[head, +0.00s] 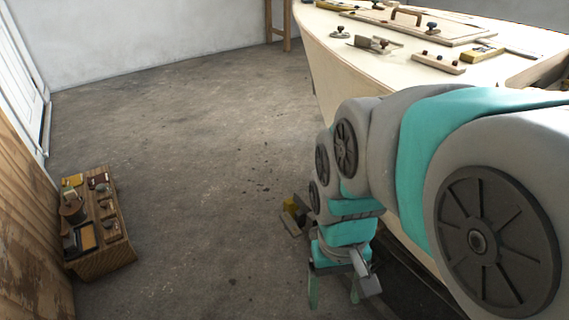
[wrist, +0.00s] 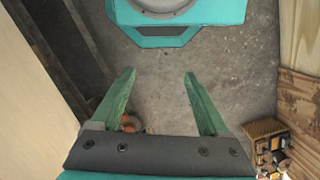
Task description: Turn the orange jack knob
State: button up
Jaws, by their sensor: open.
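A small orange, rounded thing (wrist: 131,124) shows low in the wrist view, beside the left finger and partly hidden by it and by the gripper's palm. It may be the orange jack knob, but too little of it shows to be sure. My gripper (wrist: 159,74) is open, with bare floor between its teal fingers. In the head view my gripper (head: 334,302) points down beside the hull. I cannot make out an orange knob in the head view.
The plywood hull (head: 340,70) stands at right, with tools on its top. A wooden crate of tools (head: 104,258) sits by the left wall. The floor (head: 190,170) between is clear.

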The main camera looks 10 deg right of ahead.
jog(key=w+d+f+m+t+b, duration=0.15)
jog(key=w+d+f+m, duration=0.35)
jog(key=w, duration=0.7)
jog(key=w+d+f+m+g+b, duration=0.1)
jog(key=w+d+f+m+b, duration=0.4)
jog(key=w, duration=0.7)
jog(key=w+d+f, duration=0.2)
jog(key=w+f, duration=0.2)
jog(key=f, duration=0.1)
jog(key=w+d+f+m+b, duration=0.1)
jog(key=w+d+f, duration=0.1)
jog(key=w+f, duration=0.3)
jog(key=w+d+f+m+t, duration=0.1)
jog(key=w+d+f, duration=0.1)
jog(key=w+f, duration=0.3)
jog(key=shift+d+f+b, duration=0.2)
jog(key=shift+f+b, duration=0.15)
jog(key=shift+b, duration=0.05)
jog(key=shift+w+f+m, duration=0.3)
jog(key=shift+w+f, duration=0.05)
jog(key=shift+f, duration=0.1)
notch_tip(320, 180, down, 8)
jog(key=shift+r+b, duration=0.2)
jog(key=shift+b, duration=0.2)
jog(key=c, duration=1.1)
